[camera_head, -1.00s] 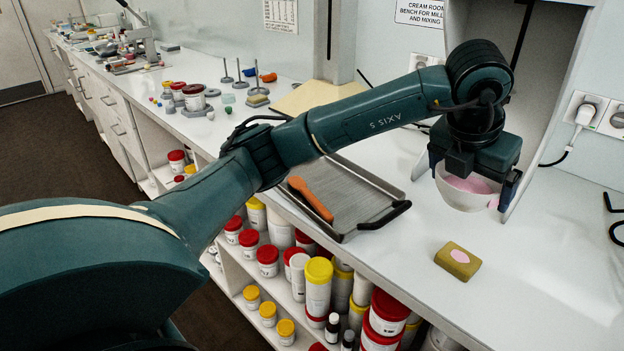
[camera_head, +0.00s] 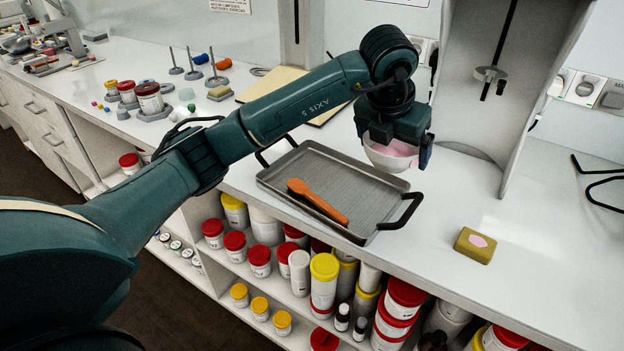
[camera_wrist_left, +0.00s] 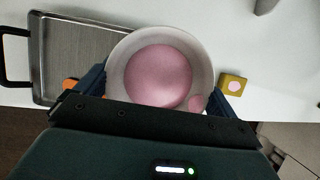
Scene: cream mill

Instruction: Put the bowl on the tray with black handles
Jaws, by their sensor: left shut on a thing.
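The white bowl (camera_head: 384,160) has pink contents. My left gripper (camera_head: 394,148) is shut on it, with a finger on either side of the rim. The bowl is roughly level and appears held above the counter by the tray's back right corner. The grey metal tray (camera_head: 345,170) with black handles lies on the counter, to the left of and below the bowl. In the left wrist view the bowl (camera_wrist_left: 158,75) overlaps the right side of the tray (camera_wrist_left: 70,50). My right gripper is in neither view.
An orange spoon-like tool (camera_head: 318,202) lies on the tray, along its front. A yellow-brown block with a pink spot (camera_head: 475,245) sits on the counter at right. A tall stand (camera_head: 515,100) rises behind the bowl. Jars fill the shelves below.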

